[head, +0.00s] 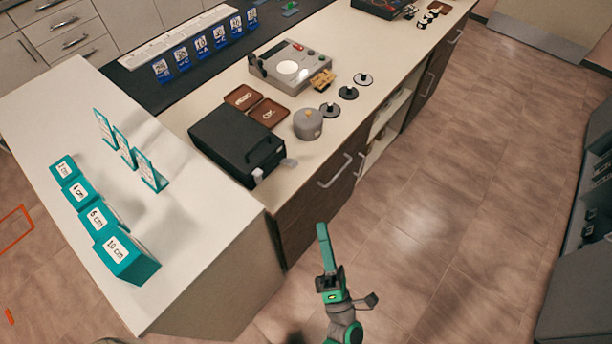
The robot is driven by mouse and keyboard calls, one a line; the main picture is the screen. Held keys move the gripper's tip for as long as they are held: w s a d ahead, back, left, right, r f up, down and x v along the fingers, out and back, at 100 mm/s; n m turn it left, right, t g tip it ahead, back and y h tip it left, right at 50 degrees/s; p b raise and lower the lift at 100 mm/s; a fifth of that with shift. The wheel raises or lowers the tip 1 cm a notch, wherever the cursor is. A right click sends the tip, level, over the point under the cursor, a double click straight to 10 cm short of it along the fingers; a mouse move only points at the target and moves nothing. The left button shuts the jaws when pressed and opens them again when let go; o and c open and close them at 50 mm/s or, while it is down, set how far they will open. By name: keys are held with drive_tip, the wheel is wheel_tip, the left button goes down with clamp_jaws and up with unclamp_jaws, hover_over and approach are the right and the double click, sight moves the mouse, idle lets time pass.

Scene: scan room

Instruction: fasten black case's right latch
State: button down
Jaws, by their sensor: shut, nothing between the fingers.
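The black case (232,135) lies with its lid down on the pale counter, near the counter's front edge. Its front side, with a dark handle, faces the aisle. A grey latch tab (289,162) at the right end of that front sticks outward from the case. A small whitish latch (257,175) shows at the left end, close against the case. My gripper (322,230) has green fingers that are together and empty. It is in front of the counter, below and to the right of the case in the picture, apart from it.
A grey cylindrical pot (308,123) stands just right of the case. Two brown trays (268,112) lie behind it. Teal blocks (126,258) stand on the white counter at left. Drawer handles (334,172) protrude from the cabinet front.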

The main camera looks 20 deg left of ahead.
drive_tip(key=w+a+f+n+g+y, duration=0.2)
drive_tip(key=w+n+g+y, duration=0.4)
drive_tip(key=n, duration=0.6)
drive_tip(key=n+g, duration=0.7)
drive_tip(key=n, duration=0.3)
approach(306, 182)
wheel_tip(306, 182, up, 3)
drive_tip(key=shift+s+a+f, duration=0.1)
drive_tip(key=shift+a, duration=0.15)
drive_tip(key=x, duration=0.9)
drive_tip(key=shift+w+a, duration=0.15)
drive_tip(key=shift+w, duration=0.1)
drive_tip(key=shift+a, duration=0.25)
drive_tip(key=shift+d, duration=0.15)
drive_tip(key=shift+s+r, duration=0.1)
drive_tip(key=shift+r, duration=0.15)
